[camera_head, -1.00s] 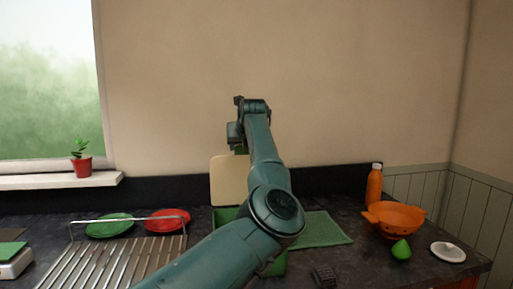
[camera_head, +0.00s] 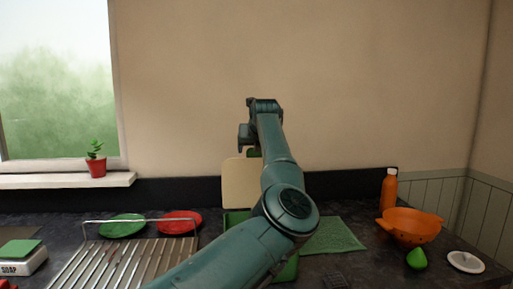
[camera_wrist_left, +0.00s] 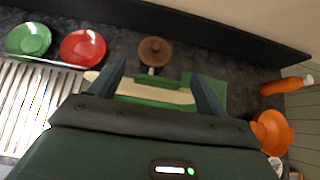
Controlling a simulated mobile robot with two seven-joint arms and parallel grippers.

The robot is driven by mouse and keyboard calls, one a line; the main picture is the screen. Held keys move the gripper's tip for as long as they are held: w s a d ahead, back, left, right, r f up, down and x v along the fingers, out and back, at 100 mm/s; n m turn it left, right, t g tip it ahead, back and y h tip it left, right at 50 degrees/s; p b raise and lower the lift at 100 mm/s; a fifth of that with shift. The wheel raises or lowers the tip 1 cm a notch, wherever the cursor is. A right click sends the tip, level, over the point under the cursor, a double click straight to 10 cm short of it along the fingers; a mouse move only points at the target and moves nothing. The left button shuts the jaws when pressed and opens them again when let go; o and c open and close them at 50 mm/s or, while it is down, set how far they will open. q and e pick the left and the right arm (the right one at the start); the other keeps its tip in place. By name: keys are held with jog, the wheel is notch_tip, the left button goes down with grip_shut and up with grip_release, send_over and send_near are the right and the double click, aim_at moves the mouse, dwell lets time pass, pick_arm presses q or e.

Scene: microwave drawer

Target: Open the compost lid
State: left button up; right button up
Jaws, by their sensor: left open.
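The compost bin (camera_head: 236,217) is green and stands on the counter, mostly hidden behind my left arm in the head view.
Left of the bin are a metal dish rack (camera_head: 120,262), a green plate (camera_head: 122,225) and a red plate (camera_head: 179,222). Right are a green mat (camera_head: 335,236), an orange colander (camera_head: 411,226) and an orange bottle (camera_head: 389,190). The wall is close behind.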

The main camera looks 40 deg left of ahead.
pick_arm(q)
jog(key=b+v, duration=0.4)
jog(key=v, duration=0.9)
pick_arm(e)
jog(key=shift+w+a+f+n+t+y, duration=0.15)
jog(key=shift+a+f+y, duration=0.05)
jog(key=shift+a, duration=0.2)
jog(key=shift+w+a+f+n+t+y, duration=0.15)
jog(key=shift+a+y, duration=0.05)
jog(key=shift+a, duration=0.15)
